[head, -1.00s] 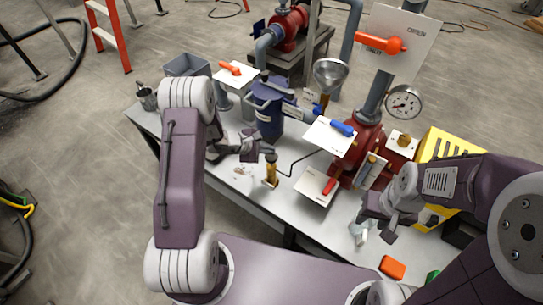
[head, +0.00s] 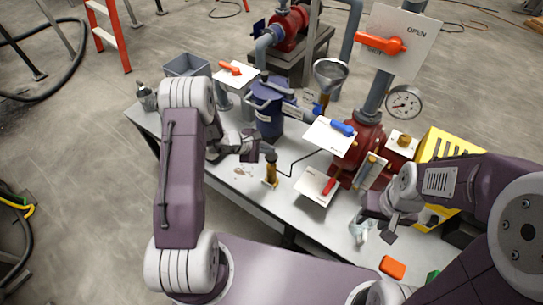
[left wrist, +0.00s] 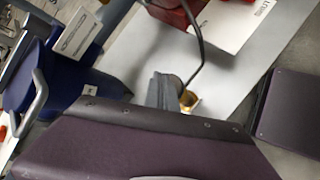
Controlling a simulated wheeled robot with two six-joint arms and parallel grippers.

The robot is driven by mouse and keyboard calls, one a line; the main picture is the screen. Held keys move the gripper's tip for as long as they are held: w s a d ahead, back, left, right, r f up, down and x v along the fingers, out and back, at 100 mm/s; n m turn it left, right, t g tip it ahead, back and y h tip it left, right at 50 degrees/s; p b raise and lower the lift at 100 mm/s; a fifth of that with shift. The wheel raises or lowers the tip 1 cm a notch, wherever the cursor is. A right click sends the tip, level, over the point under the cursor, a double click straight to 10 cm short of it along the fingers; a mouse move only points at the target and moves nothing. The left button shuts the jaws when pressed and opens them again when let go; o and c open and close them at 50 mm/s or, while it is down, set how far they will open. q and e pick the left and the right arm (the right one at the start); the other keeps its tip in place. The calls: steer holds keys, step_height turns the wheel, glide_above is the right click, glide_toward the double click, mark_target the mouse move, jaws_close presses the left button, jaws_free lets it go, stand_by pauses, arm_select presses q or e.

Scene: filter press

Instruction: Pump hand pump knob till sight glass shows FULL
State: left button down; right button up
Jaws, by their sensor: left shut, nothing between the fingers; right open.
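The hand pump (head: 271,173) is a small upright brass cylinder with a dark knob (head: 271,157), standing on the grey bench. My left gripper (head: 264,149) is shut and empty right at the knob; I cannot tell whether it touches it. In the left wrist view, the dark fingers (left wrist: 164,90) largely cover the knob, and brass (left wrist: 189,100) shows beside them. My right gripper (head: 378,223) is open over the bench's right part, away from the pump. A narrow light panel with brass ends (head: 371,172) beside the red housing may be the sight glass; its reading is illegible.
A blue vessel (head: 268,112) stands behind the pump. White plates with a blue lever (head: 342,128) and a red lever (head: 329,186) are to its right. A black hose (head: 300,161) runs from the pump. An orange block (head: 392,267) lies at the front right.

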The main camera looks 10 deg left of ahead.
mark_target(269, 158)
arm_select(q)
steer(key=shift+f+b, duration=0.45)
steer(key=shift+b, duration=0.25)
steer(key=shift+f+b, duration=1.9)
steer(key=shift+b, duration=0.3)
stand_by(1.6)
steer(key=shift+r, duration=0.1)
steer(key=shift+r+p, duration=1.35)
steer(key=shift+r, duration=0.9)
steer(key=shift+r+p, duration=1.65)
steer(key=shift+r, duration=0.9)
